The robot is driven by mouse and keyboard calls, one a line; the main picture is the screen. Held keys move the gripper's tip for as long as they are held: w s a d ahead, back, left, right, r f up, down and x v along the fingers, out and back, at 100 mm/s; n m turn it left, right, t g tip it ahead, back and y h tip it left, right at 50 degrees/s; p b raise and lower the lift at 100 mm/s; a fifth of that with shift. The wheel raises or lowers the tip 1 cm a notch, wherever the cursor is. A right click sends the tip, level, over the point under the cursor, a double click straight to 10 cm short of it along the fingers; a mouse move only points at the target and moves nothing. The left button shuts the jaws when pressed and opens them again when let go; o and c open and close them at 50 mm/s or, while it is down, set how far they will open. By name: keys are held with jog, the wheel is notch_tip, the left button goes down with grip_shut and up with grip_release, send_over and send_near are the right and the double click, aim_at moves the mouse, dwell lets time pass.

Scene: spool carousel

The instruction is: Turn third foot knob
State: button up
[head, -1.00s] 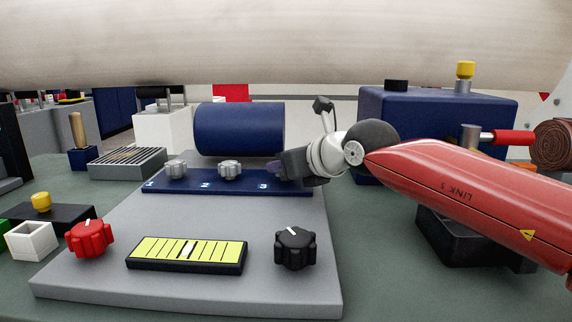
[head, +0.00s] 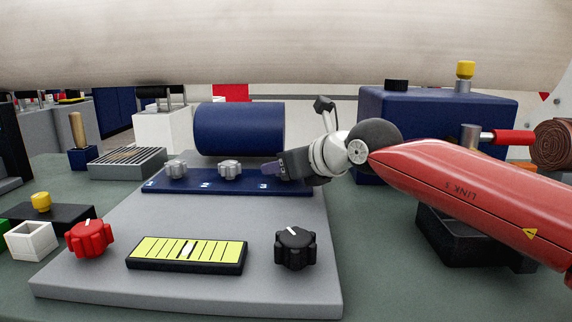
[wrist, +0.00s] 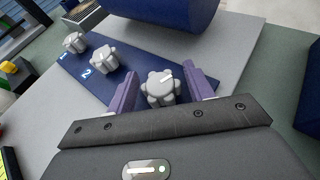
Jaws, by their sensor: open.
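The third foot knob (wrist: 159,87) is light grey and lobed, with a white pointer line. In the wrist view it stands between the two purple fingers of my gripper (wrist: 162,88), which are open on either side of it. A small gap seems to show beside the knob. In the head view my gripper (head: 270,168) comes in from the right over the blue strip (head: 215,186) and hides this knob. The first knob (head: 176,169) and second knob (head: 230,169) stand to its left on the strip. In the wrist view they are beside labels 1 and 2.
The blue cylinder (head: 240,129) lies just behind the strip. A red knob (head: 90,238), a yellow gauge (head: 187,254) and a black knob (head: 295,248) are on the grey plate's front. A blue box (head: 438,125) with a red-handled lever stands behind my arm at right.

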jog(key=shift+s, duration=0.1)
jog(key=v, duration=0.7)
jog(key=shift+s+d+r, duration=0.1)
jog(key=shift+s+d, duration=0.1)
jog(key=shift+d, duration=0.05)
